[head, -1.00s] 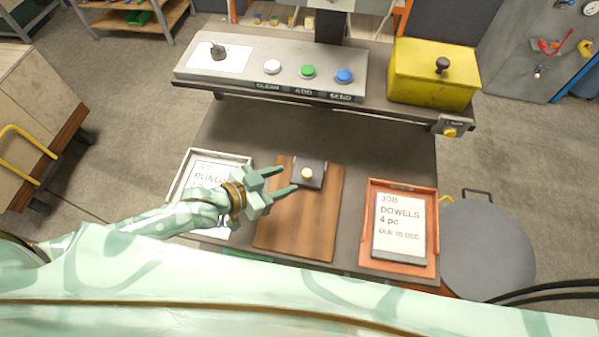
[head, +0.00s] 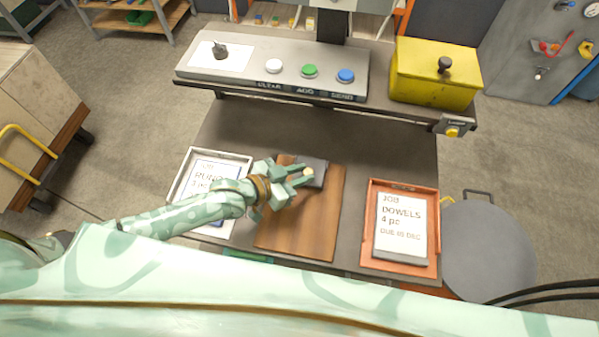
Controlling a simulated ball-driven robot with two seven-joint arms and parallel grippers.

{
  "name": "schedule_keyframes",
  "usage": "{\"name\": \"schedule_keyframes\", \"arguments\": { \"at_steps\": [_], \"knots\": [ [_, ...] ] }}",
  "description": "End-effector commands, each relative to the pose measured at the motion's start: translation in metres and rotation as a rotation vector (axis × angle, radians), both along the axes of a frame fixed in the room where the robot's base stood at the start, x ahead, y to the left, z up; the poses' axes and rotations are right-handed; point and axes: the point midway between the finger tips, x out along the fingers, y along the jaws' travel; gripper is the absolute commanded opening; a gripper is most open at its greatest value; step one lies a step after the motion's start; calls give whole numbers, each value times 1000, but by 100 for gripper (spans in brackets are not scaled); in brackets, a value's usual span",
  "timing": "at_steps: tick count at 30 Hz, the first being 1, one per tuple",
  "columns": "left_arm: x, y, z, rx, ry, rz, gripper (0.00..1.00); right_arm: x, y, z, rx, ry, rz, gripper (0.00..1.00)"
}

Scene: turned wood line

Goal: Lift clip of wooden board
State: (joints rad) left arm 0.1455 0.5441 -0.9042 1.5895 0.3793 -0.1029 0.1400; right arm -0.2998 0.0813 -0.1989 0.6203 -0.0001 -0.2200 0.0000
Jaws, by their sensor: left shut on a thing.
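The wooden board (head: 318,227) lies on the grey bench between two job trays. Its dark clip (head: 318,169) sits at the board's far edge, with a pale round knob (head: 308,172) on it. My left gripper (head: 305,174) reaches in from the left over the board and is shut on the clip's knob, its fingers on either side of it. The gripper hides part of the clip and the board's upper left. The clip looks to be down at the board, though its exact height is hard to tell. My right gripper is not in view.
A white tray (head: 235,157) with a job card stands left of the board. An orange tray (head: 432,220) with a dowels card (head: 400,240) stands right. Behind are a console (head: 230,85) with white, green and blue buttons and a yellow box (head: 425,90).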

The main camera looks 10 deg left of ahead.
Motion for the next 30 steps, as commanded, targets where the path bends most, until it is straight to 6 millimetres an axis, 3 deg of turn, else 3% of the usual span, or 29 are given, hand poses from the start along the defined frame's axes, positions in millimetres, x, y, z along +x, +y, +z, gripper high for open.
{"name": "schedule_keyframes", "arguments": {
  "at_steps": [8, 16, 20, 30],
  "knots": [
    [4, 0, 10, 2, 69, -1, 0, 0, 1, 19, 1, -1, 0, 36],
    [15, 1, 22, 4, 254, 0, 0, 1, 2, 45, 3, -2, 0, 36],
    [22, 1, 25, 3, 352, 1, 0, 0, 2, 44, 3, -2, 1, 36],
    [34, 1, 29, 0, 550, 2, 0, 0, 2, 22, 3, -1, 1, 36]
  ]
}}
